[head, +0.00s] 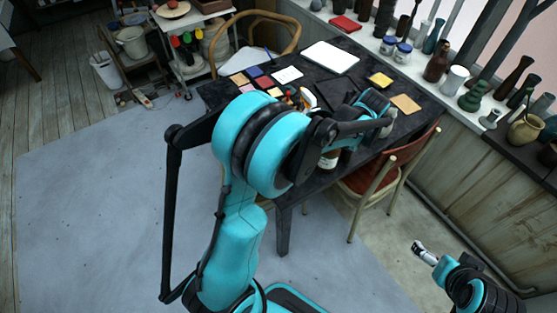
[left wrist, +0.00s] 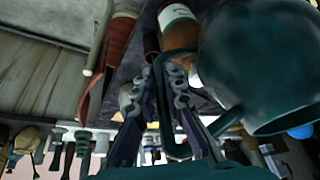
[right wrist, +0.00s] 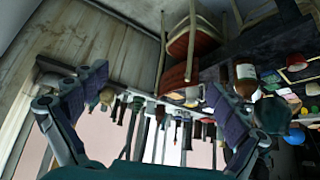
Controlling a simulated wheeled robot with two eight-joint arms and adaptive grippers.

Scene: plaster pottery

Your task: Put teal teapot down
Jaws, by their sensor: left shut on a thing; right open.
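The teal teapot (left wrist: 262,62) fills the upper right of the left wrist view, dark and close, upside down in that picture. My left gripper (left wrist: 167,78) is shut on its handle, with the fingers side by side at the loop. In the head view my left arm reaches over the dark table (head: 283,215) and covers part of it. The contact under the teapot is hidden, so I cannot tell if it touches the tabletop. My right gripper (right wrist: 155,112) is open and empty; it also shows low on the right in the head view (head: 424,252), away from the table.
A brown bottle (head: 328,160) with a pale label stands by my left arm; it also shows in the left wrist view (left wrist: 178,25). Colour tiles and a white board (head: 330,58) lie on the table. A red-seated chair (head: 368,181) is at its right side. Vases line the windowsill.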

